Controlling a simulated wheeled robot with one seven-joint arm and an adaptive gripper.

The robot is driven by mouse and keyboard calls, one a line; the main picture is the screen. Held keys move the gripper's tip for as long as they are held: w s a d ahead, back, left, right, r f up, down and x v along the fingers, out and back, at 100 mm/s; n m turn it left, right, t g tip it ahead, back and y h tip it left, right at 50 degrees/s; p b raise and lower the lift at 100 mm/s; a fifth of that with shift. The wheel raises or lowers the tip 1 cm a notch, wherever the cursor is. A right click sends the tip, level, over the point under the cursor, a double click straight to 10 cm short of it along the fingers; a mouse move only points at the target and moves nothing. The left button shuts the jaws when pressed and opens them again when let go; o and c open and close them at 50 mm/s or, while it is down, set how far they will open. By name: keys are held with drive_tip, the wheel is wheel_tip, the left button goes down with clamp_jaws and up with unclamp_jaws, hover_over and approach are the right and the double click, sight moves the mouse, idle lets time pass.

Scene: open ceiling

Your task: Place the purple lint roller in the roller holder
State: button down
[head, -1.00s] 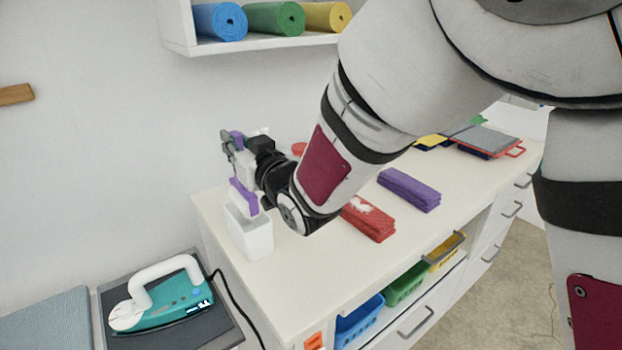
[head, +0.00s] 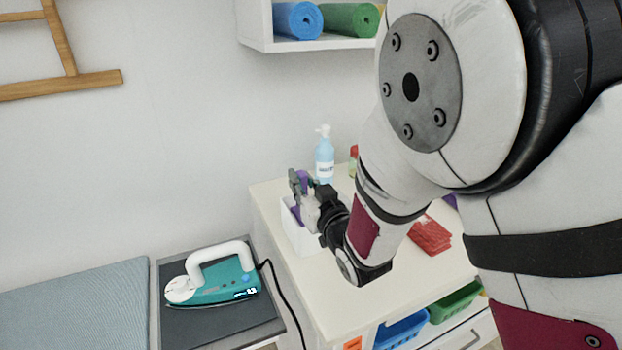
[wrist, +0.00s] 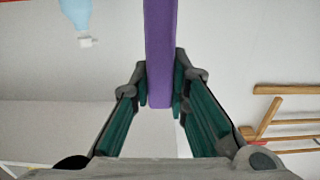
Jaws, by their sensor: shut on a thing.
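My gripper (wrist: 163,82) is shut on the purple lint roller (wrist: 160,40), whose purple length runs between the fingertips in the wrist view. In the head view, my gripper (head: 302,190) is at the white roller holder (head: 299,237), near the left end of the white counter. A purple part of the lint roller (head: 304,178) shows above the fingers, and another purple bit shows low down at the holder's rim. The gripper hides most of the roller and part of the holder's opening, so I cannot tell how deep the roller sits.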

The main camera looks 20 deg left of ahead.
drive_tip(key=shift+f, duration=0.2)
drive_tip(key=c, duration=1.5)
unclamp_jaws()
drive_tip(key=shift+c, duration=0.2)
drive_tip(key=shift+r, duration=0.1)
drive_tip(key=shift+r, duration=0.15)
drive_tip(key=b+v, duration=0.1)
drive_tip(key=v, duration=1.1)
